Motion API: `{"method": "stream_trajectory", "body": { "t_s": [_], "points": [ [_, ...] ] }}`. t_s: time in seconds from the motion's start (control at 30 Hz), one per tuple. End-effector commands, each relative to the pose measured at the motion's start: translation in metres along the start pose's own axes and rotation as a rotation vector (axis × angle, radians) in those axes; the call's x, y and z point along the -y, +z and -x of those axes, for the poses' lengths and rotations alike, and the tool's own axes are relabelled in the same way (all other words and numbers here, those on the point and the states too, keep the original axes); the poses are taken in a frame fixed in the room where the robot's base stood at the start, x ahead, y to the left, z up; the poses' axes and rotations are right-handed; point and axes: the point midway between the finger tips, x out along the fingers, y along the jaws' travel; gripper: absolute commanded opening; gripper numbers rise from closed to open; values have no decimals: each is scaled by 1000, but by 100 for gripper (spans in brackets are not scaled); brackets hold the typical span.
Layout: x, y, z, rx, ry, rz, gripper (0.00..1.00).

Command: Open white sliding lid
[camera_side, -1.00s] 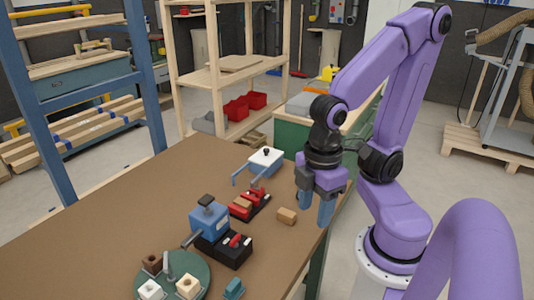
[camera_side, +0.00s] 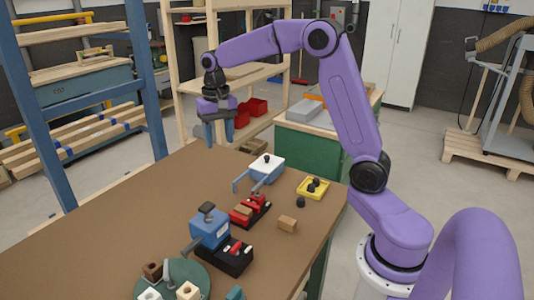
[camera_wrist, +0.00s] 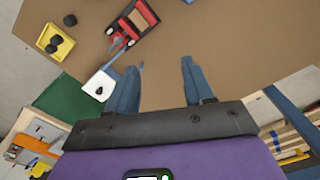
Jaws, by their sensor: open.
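The white lid (camera_side: 266,163) with a small black knob sits on a blue box with blue rails reaching toward the front left, near the table's far right edge. In the wrist view the white lid (camera_wrist: 99,86) shows left of my fingers, its near side partly hidden behind the left one. The lid appears to cover the box. My gripper (camera_side: 218,136) is raised well above the table's far edge, left of the lid and apart from it. Its blue fingers (camera_wrist: 160,70) point down, open and empty.
A yellow tray (camera_side: 313,194) with black pieces, a loose black piece (camera_side: 300,202) and a wooden block (camera_side: 287,224) lie to the right. A blue box device (camera_side: 209,228) stands nearer. The table's left side is clear.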

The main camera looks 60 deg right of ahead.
Motion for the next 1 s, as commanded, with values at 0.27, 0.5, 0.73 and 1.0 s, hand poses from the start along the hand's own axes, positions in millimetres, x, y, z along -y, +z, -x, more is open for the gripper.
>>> {"method": "stream_trajectory", "body": {
  "t_s": [0.27, 0.5, 0.73, 1.0],
  "points": [
    [-87, -105, -12, 3, 6, -482, 52],
    [-185, -158, -26, 6, 10, -863, 52],
    [-241, -172, -34, 6, 11, -1054, 52],
    [-249, -173, -52, 8, 13, -1080, 52]
  ]
}}
